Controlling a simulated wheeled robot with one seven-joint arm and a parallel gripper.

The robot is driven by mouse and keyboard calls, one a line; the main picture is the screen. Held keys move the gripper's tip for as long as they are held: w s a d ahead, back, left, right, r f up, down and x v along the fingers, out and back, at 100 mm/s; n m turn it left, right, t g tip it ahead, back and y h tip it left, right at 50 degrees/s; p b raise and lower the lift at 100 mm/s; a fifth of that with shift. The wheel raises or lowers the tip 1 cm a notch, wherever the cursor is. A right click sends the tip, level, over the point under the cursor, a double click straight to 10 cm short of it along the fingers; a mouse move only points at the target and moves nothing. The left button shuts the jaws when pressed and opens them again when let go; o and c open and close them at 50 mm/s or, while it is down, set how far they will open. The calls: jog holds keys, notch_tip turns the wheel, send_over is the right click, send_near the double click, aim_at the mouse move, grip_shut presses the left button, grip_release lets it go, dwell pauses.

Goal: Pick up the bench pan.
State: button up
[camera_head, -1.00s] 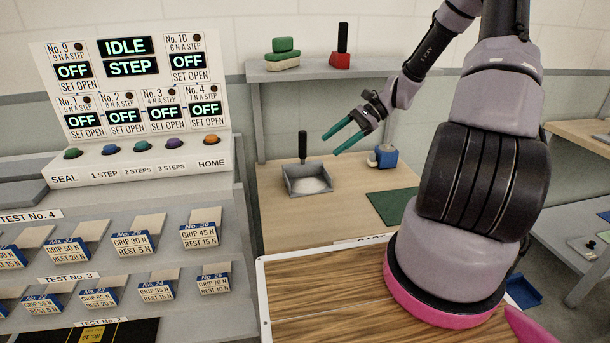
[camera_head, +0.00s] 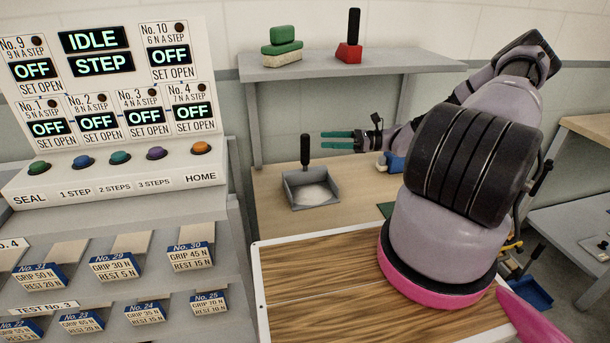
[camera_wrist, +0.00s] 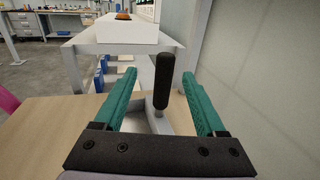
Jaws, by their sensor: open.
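The bench pan (camera_head: 312,203) is a grey tray with pale material in it and an upright black handle (camera_head: 305,150). It sits on the wooden bench below the shelf. My gripper (camera_head: 322,141) has two green fingers, level and pointing left, with their tips just right of the handle's upper part. In the wrist view the black handle (camera_wrist: 164,82) stands between the open fingers of my gripper (camera_wrist: 160,88), apart from both, toward the tip end. Part of the grey pan (camera_wrist: 150,122) shows below it; the rest is hidden by the gripper.
A blue object (camera_head: 394,162) lies behind my arm. The control panel (camera_head: 120,110) stands to the left.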

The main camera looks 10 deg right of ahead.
jog(key=x, duration=1.1)
jog(key=shift+w+d, duration=0.15)
jog(key=shift+w, duration=0.25)
jog(key=shift+r, duration=0.1)
jog(key=shift+c, duration=0.3)
grip_shut()
